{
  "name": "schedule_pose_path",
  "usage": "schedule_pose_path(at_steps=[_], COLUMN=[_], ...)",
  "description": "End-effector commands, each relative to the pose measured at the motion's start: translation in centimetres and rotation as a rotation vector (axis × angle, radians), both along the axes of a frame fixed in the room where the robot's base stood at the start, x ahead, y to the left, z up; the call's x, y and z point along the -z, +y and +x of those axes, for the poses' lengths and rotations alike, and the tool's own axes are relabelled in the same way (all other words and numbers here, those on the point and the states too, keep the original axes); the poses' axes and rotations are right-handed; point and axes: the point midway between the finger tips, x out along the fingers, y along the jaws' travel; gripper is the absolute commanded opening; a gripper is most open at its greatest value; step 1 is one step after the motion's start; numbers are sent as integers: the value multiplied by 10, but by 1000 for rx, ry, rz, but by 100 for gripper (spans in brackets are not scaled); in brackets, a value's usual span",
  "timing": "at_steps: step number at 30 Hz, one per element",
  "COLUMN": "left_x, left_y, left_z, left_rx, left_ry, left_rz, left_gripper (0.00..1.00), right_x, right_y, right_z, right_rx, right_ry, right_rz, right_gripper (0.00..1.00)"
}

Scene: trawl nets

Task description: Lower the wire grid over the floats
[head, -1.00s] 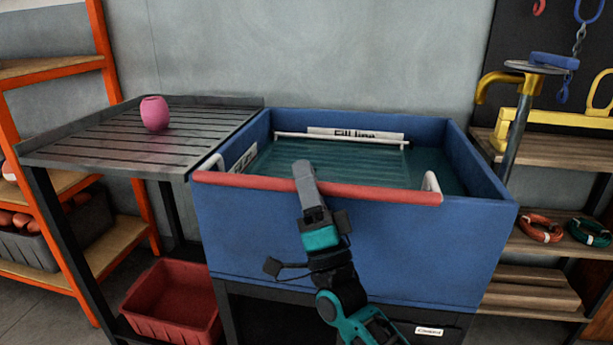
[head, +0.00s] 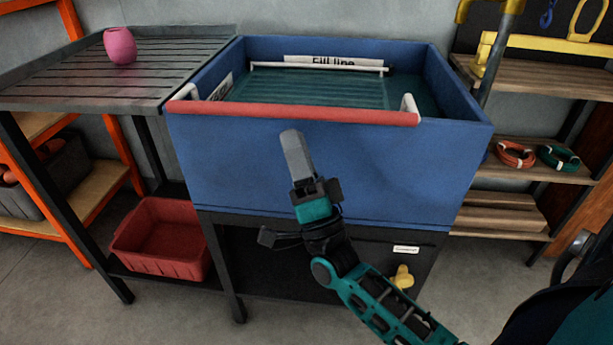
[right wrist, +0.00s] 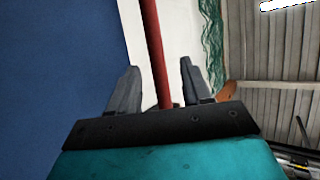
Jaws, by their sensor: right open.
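The wire grid's red front bar (head: 300,113) runs along the front rim of the blue tank (head: 330,165), with a white upright at each end. A white rod (head: 318,68) crosses the back of the tank, and pale parallel lines show in the dark green water between. No floats can be made out in the tank. A round pink float-like object (head: 119,46) stands on the slatted side table. My right gripper (head: 291,142) is before the tank's front wall, below the bar. In the right wrist view its open fingers (right wrist: 160,82) flank the red bar (right wrist: 155,50); contact is unclear.
The slatted table (head: 60,85) adjoins the tank at left. A red bin (head: 165,240) sits low beneath it. Wooden shelves (head: 520,150) with coiled rings stand at right. A yellow valve handle (head: 402,277) is under the tank. The floor in front is clear.

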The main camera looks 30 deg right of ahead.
Motion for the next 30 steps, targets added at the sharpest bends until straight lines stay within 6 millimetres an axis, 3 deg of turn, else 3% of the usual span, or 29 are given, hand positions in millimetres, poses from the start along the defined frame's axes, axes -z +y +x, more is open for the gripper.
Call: schedule_pose_path(at_steps=[3,10,30], left_x=[0,0,1], left_y=[0,0,1], left_z=[0,0,0], left_rx=[0,0,-1], left_ry=[-1,0,4], left_rz=[0,0,2], left_gripper=[43,43,43], right_x=[21,43,47], right_y=[2,3,4], right_z=[-16,-36,-39], right_rx=[-2,-1,-1], right_ry=[6,1,5], right_rz=[-1,-1,-4], right_gripper=[48,48,48])
